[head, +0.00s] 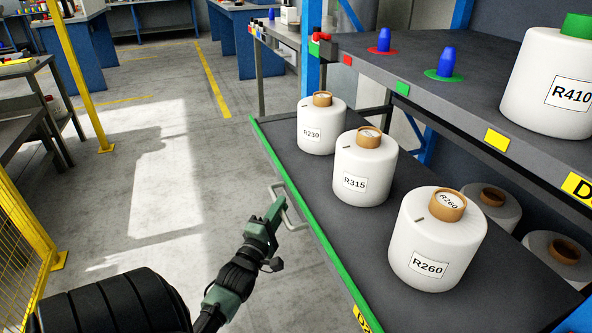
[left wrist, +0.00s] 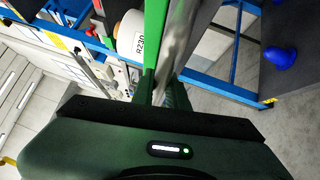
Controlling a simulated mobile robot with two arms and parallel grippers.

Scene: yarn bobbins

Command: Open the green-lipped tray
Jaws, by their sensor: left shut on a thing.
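The dark grey tray (head: 348,240) has a green lip (head: 263,142) along its front edge. It sticks out from under the shelf above and carries white bobbins R230 (head: 321,130), R315 (head: 364,172) and R260 (head: 436,245). A pale bar handle (head: 291,204) stands off the lip. My left gripper (head: 277,211) is shut on this handle, its fingers covering part of it. In the left wrist view the fingers (left wrist: 166,92) reach the green lip (left wrist: 156,32), and bobbin R230 (left wrist: 134,38) shows beside it. My right gripper is not in view.
The shelf (head: 440,88) above holds blue cones (head: 445,62) and bobbin R410 (head: 545,85). Bobbins with brown cores (head: 488,207) sit behind the tray, partly under the shelf. Clear floor (head: 160,200) lies left of the lip. A yellow post (head: 80,75) stands at the left.

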